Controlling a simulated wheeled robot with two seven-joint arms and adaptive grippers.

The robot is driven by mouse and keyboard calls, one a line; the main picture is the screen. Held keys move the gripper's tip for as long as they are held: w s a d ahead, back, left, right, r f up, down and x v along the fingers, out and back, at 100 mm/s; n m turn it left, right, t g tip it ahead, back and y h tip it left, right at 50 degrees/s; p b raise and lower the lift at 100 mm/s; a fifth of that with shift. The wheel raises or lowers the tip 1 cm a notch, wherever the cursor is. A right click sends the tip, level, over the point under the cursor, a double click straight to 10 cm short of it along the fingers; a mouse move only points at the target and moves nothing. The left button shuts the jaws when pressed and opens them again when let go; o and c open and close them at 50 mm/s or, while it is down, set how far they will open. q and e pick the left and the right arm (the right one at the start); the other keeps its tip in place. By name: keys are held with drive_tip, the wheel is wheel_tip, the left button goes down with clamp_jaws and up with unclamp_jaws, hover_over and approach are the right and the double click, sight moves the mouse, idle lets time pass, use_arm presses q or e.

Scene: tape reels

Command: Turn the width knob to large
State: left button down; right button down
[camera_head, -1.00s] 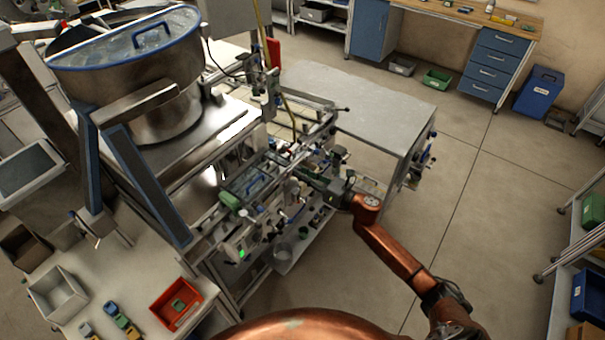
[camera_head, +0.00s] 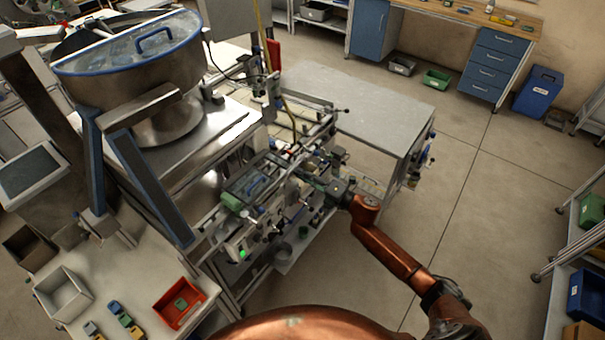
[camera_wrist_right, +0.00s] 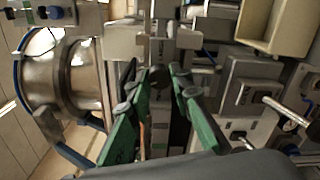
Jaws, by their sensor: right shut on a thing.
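My right gripper (camera_head: 306,178) reaches in from the right to the small machine (camera_head: 258,182) with rails, clamps and knobs. In the right wrist view, its two green fingers (camera_wrist_right: 160,80) stand a little apart, their tips at a narrow part of the machine. The gripper is shut on a small part there, seemingly the width knob. That part is mostly hidden between the fingertips, and its setting cannot be read. My left gripper is not in view.
A large steel bowl (camera_head: 135,85) with a blue rim stands left of the machine. A grey table (camera_head: 345,105) lies behind it. A red bin (camera_head: 180,303) and a white bin (camera_head: 62,295) sit at the front left.

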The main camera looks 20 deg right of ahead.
drive_tip(key=m+p, duration=0.8)
drive_tip(key=m, duration=1.5)
drive_tip(key=shift+m, duration=0.4)
drive_tip(key=shift+f, duration=0.1)
drive_tip(key=c, duration=2)
unclamp_jaws()
drive_tip(key=shift+s+d, duration=0.1)
